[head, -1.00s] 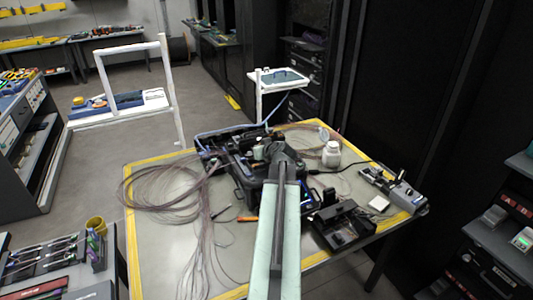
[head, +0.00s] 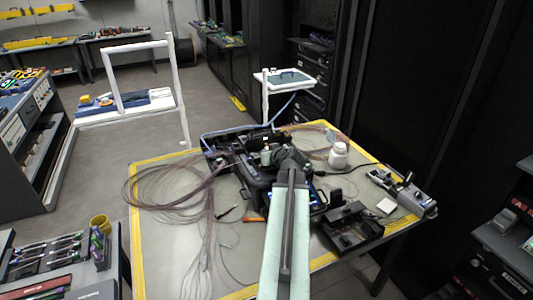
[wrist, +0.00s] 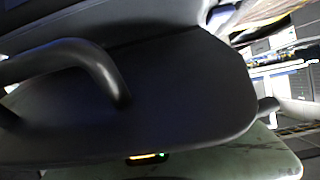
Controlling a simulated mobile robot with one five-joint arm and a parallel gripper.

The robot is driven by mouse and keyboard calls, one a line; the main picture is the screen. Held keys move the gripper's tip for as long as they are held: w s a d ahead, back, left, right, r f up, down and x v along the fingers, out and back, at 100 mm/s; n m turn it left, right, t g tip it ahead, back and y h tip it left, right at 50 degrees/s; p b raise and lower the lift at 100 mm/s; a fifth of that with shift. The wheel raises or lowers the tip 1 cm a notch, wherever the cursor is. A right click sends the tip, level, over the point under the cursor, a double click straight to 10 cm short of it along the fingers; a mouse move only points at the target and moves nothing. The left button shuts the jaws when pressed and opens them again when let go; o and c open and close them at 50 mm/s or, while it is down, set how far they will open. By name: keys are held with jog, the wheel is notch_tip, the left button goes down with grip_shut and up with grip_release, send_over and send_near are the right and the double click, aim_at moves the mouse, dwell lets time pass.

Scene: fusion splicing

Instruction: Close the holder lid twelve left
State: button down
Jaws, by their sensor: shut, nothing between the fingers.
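The black splicing machine (head: 250,178) stands in the middle of the yellow-edged table. The holder lid is too small to make out on it. My arm reaches forward over the machine and hides much of its right part. My gripper is not clearly visible in the head view; its tip lies behind my arm's end at the machine. In the wrist view a large dark smooth body with a curved handle-like bar (wrist: 85,62) fills most of the picture, very close. No fingertips can be told apart there.
Bundles of thin fibres (head: 165,188) spread over the left of the table (head: 180,262). A white bottle (head: 338,156) stands behind right. A black device (head: 350,225) and a grey tool (head: 404,190) lie at the right. An orange-handled tool (head: 253,219) lies left of my arm.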

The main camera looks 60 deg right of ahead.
dwell(0.4)
jog(key=shift+r+p, duration=0.85)
jog(key=shift+p, duration=0.05)
